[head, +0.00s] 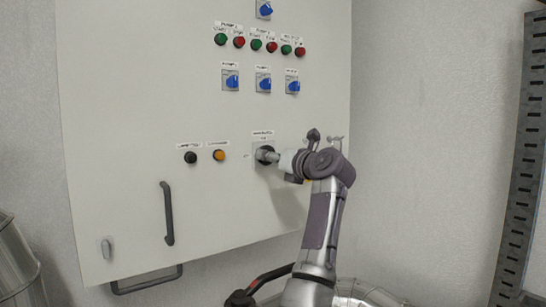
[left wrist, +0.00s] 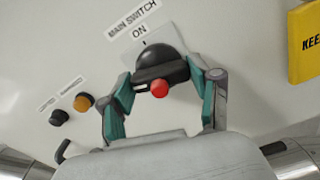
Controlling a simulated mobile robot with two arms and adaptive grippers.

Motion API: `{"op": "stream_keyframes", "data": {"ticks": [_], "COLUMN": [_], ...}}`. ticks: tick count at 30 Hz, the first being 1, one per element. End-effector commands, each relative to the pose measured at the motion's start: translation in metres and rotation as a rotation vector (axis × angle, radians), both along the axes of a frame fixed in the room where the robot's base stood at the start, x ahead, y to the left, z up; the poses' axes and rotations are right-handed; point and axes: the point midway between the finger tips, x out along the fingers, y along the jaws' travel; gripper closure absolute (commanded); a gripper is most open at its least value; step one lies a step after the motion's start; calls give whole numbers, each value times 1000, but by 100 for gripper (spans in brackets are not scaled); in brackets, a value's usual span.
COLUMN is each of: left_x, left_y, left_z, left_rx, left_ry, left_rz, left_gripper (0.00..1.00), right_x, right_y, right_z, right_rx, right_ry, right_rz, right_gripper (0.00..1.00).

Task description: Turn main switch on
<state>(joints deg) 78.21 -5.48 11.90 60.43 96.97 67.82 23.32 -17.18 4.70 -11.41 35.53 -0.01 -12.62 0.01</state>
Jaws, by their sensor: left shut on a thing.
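The main switch (left wrist: 158,62) is a black knob on the white cabinet door, under a label reading "MAIN SWITCH ON". A red round part shows at its lower edge in the left wrist view. In the head view the switch (head: 264,153) is partly covered by my left gripper (head: 276,158). In the left wrist view the left gripper (left wrist: 160,76) has one finger on each side of the knob's handle, closed on it. The exact angle of the knob is hard to tell. My right gripper is not in view.
A black button (head: 190,157) and an orange one (head: 219,155) sit left of the switch. Green and red buttons and blue selector switches (head: 263,83) are above. A dark door handle (head: 167,213) stands out at lower left. A yellow sign (left wrist: 304,42) is at right.

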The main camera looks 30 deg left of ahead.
Motion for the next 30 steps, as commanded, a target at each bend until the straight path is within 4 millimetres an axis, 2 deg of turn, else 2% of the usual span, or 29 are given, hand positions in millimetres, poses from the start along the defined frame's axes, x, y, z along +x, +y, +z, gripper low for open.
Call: {"op": "stream_keyframes", "data": {"ticks": [30], "left_x": [1], "left_y": [-1], "left_z": [2], "left_rx": [368], "left_ry": [886], "left_rz": [-3], "left_gripper": [72], "right_x": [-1], "right_y": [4], "right_z": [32], "right_rx": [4], "right_ry": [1], "right_rz": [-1], "right_gripper": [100]}}
